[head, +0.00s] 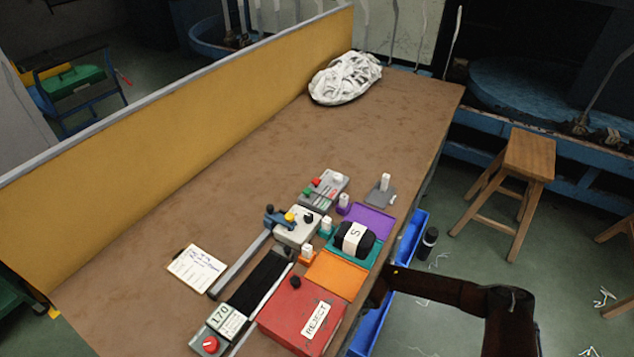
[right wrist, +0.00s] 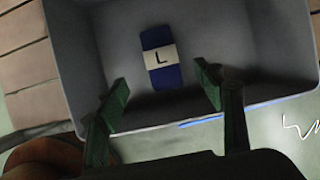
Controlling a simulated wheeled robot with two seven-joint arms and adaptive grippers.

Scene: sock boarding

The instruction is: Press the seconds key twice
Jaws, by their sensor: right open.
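Several small white-topped keys stand along the parts on the table: one on a purple base (head: 344,202), one on teal (head: 326,225), one on orange (head: 307,252) and one on a grey plate (head: 382,191). I cannot read which is the seconds key. A grey panel (head: 323,191) with red and green buttons and a white piece lies behind them. My right gripper (right wrist: 161,78) is open and empty in the right wrist view, over a grey bin (right wrist: 75,60) holding a dark blue bundle (right wrist: 166,76) banded "L". My left gripper is not in view.
A red REJECT box (head: 285,308), an orange tray (head: 335,275) and a purple tray (head: 370,220) line the right table edge. A black bundle banded "S" (head: 368,241) lies on a teal tray. A white bundle (head: 345,77) lies at the back; the middle table is clear.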

